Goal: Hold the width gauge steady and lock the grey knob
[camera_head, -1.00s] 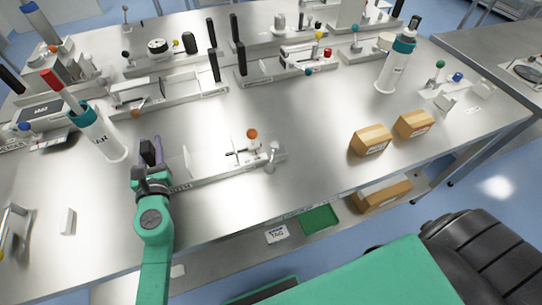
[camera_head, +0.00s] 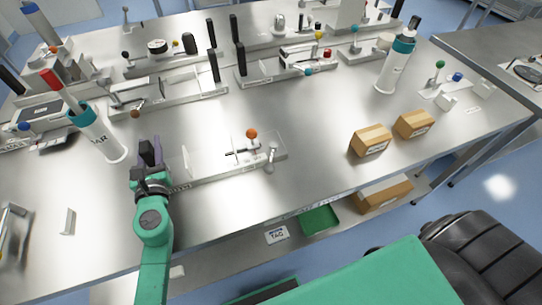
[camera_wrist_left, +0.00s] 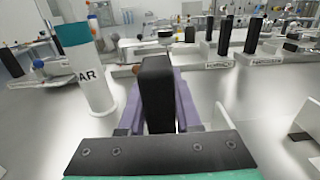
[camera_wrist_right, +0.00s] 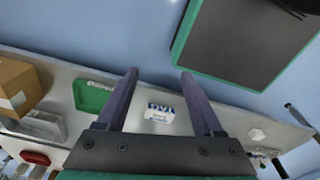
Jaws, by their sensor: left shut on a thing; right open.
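The width gauge (camera_head: 218,172) is a flat metal fixture near the front of the steel table, with an upright clear plate and an orange ball. A small grey knob (camera_head: 271,150) stands at its right end. My left gripper (camera_head: 150,146) is at the gauge's left end, shut on its upright black handle. In the left wrist view the black handle (camera_wrist_left: 157,90) stands between the purple fingers (camera_wrist_left: 158,112) and hides part of the gauge. My right gripper (camera_wrist_right: 160,73) shows only in the right wrist view, open and empty.
A white and teal bottle (camera_head: 102,137) stands close left of my left gripper. Two cardboard boxes (camera_head: 371,140) (camera_head: 414,124) sit to the right. Several similar fixtures line the back. A green tray (camera_head: 320,220) and a tag card (camera_head: 277,235) lie below the front edge.

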